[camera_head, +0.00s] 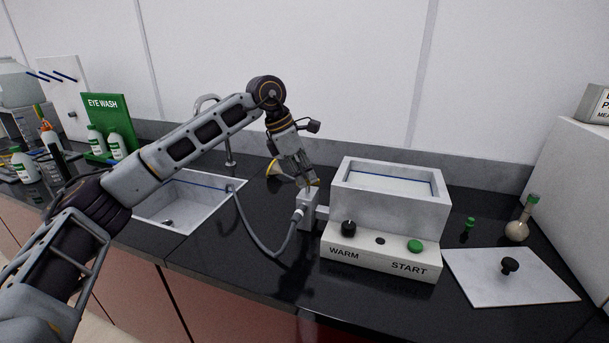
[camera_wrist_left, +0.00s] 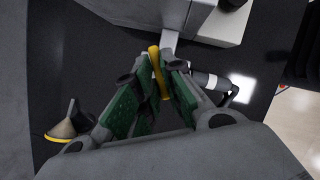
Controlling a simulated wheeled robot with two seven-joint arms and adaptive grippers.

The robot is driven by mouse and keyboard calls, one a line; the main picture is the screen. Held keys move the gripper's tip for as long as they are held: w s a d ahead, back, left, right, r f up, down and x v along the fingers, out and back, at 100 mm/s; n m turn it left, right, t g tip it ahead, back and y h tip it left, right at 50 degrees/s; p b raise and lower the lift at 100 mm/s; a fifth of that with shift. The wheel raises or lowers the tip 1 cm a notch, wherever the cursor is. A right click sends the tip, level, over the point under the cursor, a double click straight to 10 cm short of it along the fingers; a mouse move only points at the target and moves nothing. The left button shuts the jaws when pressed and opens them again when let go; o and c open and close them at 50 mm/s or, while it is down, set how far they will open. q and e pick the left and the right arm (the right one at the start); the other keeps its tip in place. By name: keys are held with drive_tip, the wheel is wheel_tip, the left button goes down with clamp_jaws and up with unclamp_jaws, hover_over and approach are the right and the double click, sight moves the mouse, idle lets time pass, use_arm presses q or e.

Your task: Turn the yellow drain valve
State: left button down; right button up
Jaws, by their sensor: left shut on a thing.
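The yellow drain valve handle (camera_wrist_left: 157,66) shows in the left wrist view as a short yellow bar between the green finger pads of my left gripper (camera_wrist_left: 159,82). In the head view my left gripper (camera_head: 309,180) points down onto the top of a small grey valve block (camera_head: 308,211) and is shut on the handle. Most of the handle is hidden by the fingers in the head view. The block joins the left side of the white WARM/START bath (camera_head: 388,202). My right gripper is not in view.
A grey hose (camera_head: 262,248) runs from the valve block to the sink (camera_head: 180,208) at the left. A yellow-rimmed funnel (camera_wrist_left: 64,128) lies behind the gripper. A white lid (camera_head: 528,284) with a black knob and a round flask (camera_head: 517,231) are at the right.

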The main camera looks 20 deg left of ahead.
use_arm(q)
drive_tip(key=n+t, duration=0.1)
drive_tip(key=n, duration=0.2)
drive_tip(key=shift+s+y, duration=0.1)
drive_tip(key=shift+y, duration=0.3)
drive_tip(key=shift+d+n+t, duration=0.1)
drive_tip(key=shift+n+t, duration=0.2)
drive_tip(key=shift+n, duration=0.6)
drive_tip(key=shift+s+d+n+y, duration=0.1)
drive_tip(key=shift+n+y, duration=0.5)
drive_tip(key=shift+n, duration=0.4)
drive_tip(key=shift+n+t+y+b, duration=0.3)
drive_tip(key=shift+n+t+b, duration=0.1)
drive_tip(key=shift+n, duration=0.6)
drive_tip(key=shift+d+n+y, duration=0.1)
drive_tip(key=shift+n+y, duration=0.2)
drive_tip(key=shift+n, duration=0.8)
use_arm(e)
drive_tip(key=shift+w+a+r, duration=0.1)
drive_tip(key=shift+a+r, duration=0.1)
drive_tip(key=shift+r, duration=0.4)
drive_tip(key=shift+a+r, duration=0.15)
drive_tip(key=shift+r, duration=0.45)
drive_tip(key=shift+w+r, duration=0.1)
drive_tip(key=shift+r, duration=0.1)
